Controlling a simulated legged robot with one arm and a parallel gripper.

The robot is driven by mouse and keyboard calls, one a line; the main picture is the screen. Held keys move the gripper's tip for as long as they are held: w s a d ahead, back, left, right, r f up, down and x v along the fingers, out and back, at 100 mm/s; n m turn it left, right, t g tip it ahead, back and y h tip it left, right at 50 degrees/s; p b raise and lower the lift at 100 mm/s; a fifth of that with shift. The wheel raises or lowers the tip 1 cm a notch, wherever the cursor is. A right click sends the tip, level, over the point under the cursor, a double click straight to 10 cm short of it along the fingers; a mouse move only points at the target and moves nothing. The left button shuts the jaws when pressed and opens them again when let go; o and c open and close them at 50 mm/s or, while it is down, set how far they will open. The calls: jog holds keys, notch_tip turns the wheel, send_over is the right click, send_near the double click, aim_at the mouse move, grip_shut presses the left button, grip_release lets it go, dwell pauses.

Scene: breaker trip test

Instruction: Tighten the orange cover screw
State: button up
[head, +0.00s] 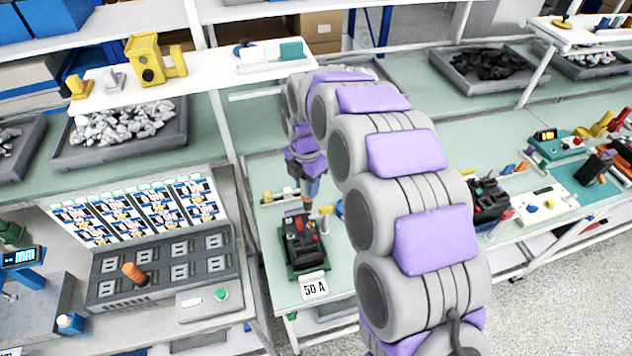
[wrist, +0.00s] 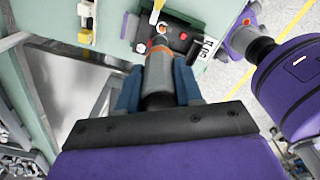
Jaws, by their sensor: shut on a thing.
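My gripper (head: 308,188) is above the dark breaker (head: 303,240), which stands on a green base on the bench with a "50 A" card (head: 314,288) in front. In the wrist view the blue fingers of my gripper (wrist: 158,88) are shut on a grey cylindrical tool (wrist: 158,80) with an orange band near its far end. The tool points at the breaker, which also shows in the wrist view (wrist: 178,38).
A test panel (head: 165,262) with an orange handle (head: 135,273) stands at left. A white board (head: 545,203) and another dark device (head: 489,203) are at right. Grey trays of parts (head: 180,134) lie behind. My arm hides much of the middle bench.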

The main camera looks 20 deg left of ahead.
aim_at(306, 199)
jog(key=shift+a+f, duration=0.1)
jog(key=shift+a, duration=0.35)
jog(key=shift+d+r+p, duration=0.2)
jog(key=shift+d, duration=0.4)
jog(key=shift+d+r+p, duration=0.15)
jog(key=shift+d, duration=0.45)
jog(key=shift+f, duration=0.6)
jog(key=shift+a+f, duration=0.95)
jog(key=shift+f, duration=0.6)
jog(key=shift+d+f+b, duration=0.15)
jog(key=shift+d+f, duration=0.3)
jog(key=shift+f, duration=0.15)
jog(key=shift+d+f+b, duration=0.15)
jog(key=shift+d+f, duration=0.25)
jog(key=shift+f, duration=0.2)
jog(key=shift+a+f, duration=0.25)
jog(key=shift+a, duration=0.55)
jog(key=shift+d+r, duration=0.15)
jog(key=shift+d, duration=0.75)
